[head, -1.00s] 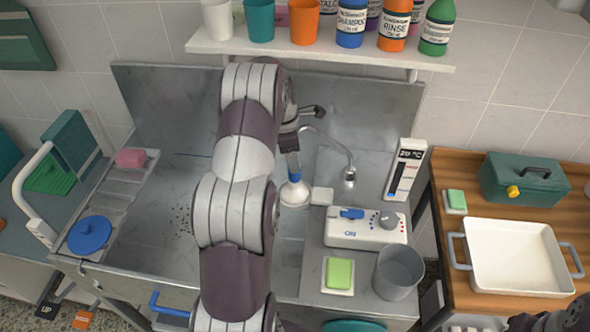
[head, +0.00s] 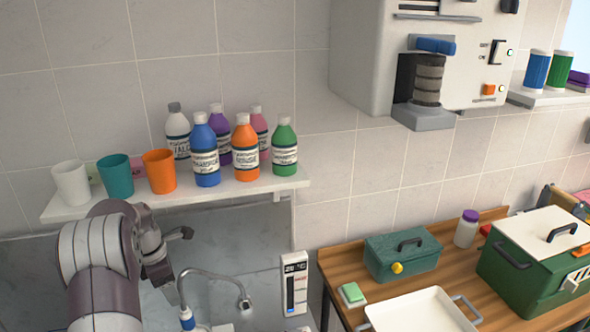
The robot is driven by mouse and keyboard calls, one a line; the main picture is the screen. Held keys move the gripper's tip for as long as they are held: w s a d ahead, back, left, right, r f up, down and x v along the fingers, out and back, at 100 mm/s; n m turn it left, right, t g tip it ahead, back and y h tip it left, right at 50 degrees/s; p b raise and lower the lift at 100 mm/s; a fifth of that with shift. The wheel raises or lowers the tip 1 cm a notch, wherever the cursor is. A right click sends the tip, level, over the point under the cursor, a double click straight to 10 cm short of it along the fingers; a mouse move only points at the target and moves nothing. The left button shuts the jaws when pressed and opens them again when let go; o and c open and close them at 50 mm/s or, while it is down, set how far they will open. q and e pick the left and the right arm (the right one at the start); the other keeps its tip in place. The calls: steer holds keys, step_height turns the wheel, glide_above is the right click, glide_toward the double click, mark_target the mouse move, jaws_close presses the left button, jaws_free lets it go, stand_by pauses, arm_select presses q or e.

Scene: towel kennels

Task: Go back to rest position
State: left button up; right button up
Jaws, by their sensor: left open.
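My left arm rises from the bottom left in the head view, in front of the steel sink and below the wall shelf. My left gripper (head: 168,284) is open and points down near the curved tap (head: 213,276). No object shows between its fingers, though part of it is hidden by its own wrist. A shower head with a blue ring (head: 187,318) is just below it at the bottom edge. My right gripper is out of the picture.
The shelf (head: 292,182) holds white, teal and orange cups and several bottles close above the arm. A wooden table (head: 333,260) at right carries a white tray (head: 418,312), a green toolbox (head: 402,255) and a larger green box (head: 530,262). A grey machine (head: 365,60) hangs on the wall.

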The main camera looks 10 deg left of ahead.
arm_select(q)
steer(key=s+d+m+b, duration=0.1)
steer(key=s+d+m, duration=0.8)
steer(key=d+m, duration=0.3)
steer(key=s+d+f+m+y+b, duration=0.1)
steer(key=s+d+m, duration=0.8)
steer(key=d+m, duration=0.3)
steer(key=shift+s+d+f+m, duration=0.15)
steer(key=shift+s+f+m, duration=0.1)
steer(key=shift+m, duration=0.95)
steer(key=shift+w, duration=0.15)
